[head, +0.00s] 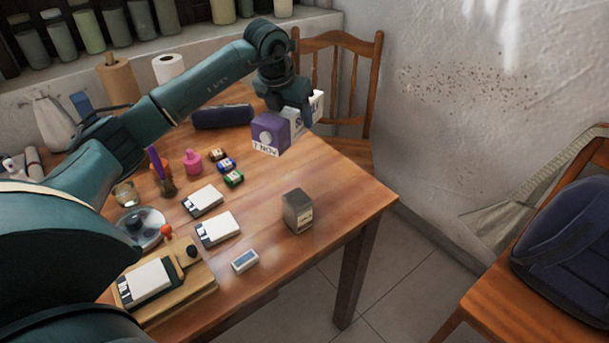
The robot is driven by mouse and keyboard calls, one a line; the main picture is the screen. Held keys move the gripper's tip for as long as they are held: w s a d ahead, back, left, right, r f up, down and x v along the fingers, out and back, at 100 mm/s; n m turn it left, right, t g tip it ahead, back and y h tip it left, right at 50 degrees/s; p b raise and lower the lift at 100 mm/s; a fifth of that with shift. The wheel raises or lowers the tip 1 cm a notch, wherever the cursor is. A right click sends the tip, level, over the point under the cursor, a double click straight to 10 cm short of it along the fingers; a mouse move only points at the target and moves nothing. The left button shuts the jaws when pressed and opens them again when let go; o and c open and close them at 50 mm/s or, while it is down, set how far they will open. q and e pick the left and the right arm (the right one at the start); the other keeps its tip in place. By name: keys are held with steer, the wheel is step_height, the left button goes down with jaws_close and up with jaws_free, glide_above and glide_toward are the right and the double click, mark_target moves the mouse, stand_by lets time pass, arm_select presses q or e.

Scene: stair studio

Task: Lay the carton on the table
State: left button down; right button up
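The carton (270,134) is a purple and white box with printed lettering. It is at the far right part of the wooden table (340,195), near the chair. My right gripper is not in view.
A dark case (222,116) lies behind, left of the carton. The table's right side is largely bare. A wooden chair (366,100) stands behind.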

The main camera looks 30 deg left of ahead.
mark_target(283, 130)
arm_select(q)
steer(key=b+x, duration=0.2)
steer(key=x, duration=0.1)
steer(key=shift+s+f, duration=0.1)
steer(key=shift+s, duration=0.1)
step_height(283, 130, down, 10)
steer(key=shift+r+b, duration=0.1)
steer(key=shift+b, duration=0.3)
steer(key=shift+c, duration=2)
jaws_free()
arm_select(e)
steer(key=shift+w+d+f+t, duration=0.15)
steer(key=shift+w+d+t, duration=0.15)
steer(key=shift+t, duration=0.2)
arm_select(q)
steer(key=v, duration=1)
steer(key=shift+s+r+p, duration=0.25)
steer(key=shift+r+p, duration=0.1)
steer(key=shift+s+r, duration=0.25)
steer(key=shift+r, duration=0.2)
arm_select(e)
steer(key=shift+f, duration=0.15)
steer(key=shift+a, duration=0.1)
